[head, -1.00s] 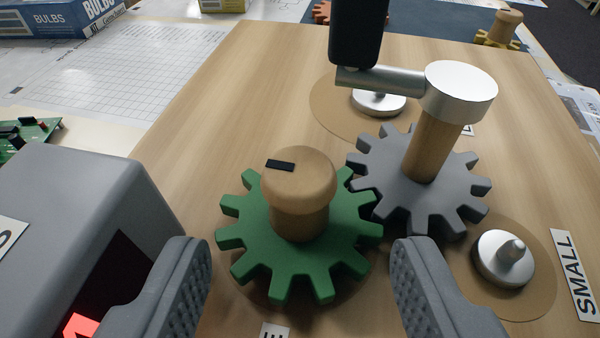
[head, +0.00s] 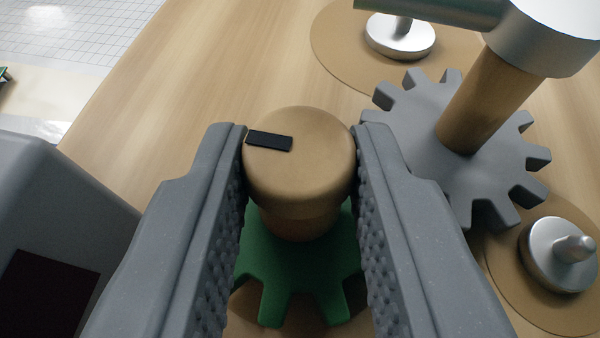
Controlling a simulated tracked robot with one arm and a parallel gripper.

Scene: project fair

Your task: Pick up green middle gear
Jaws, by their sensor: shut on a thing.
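The green middle gear (head: 292,285) has a round wooden knob (head: 305,185) with a black mark on top. My gripper (head: 301,140) is shut on the knob, one textured finger against each side. The fingers hide the left and right sides of the gear. Its front teeth show above a brown disc on the wooden board. I cannot tell whether the gear is lifted off its place.
A grey gear (head: 470,155) with a wooden post and metal crank (head: 545,30) stands close on the right. Metal pegs stand at the back (head: 400,40) and right front (head: 555,255). A grey box (head: 55,225) is at left. The wooden board (head: 200,75) is bare at back left.

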